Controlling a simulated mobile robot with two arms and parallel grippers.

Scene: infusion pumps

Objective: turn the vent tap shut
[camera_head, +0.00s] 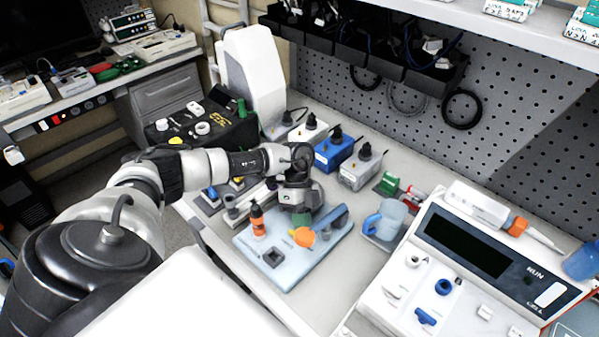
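My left arm comes in from the left and its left gripper (300,197) points down over a pale blue board (285,277). Its fingertips are hard to make out, so I cannot tell whether it is open or shut. Just below it are a green part (301,219) and an orange tap-like piece (302,237). A blue lever-like piece (426,317) and a blue ring (443,287) sit on the white pump panel (400,300) at right, apart from the gripper. No readable label shows which piece is the vent tap. My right gripper is not in view.
The board also carries an orange bottle (257,220), a dark square socket (272,257) and a grey-blue bar (331,218). A light blue mug (387,219) stands between board and pump. Blue and grey boxes (334,152) stand behind. Bare bench shows between board and mug.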

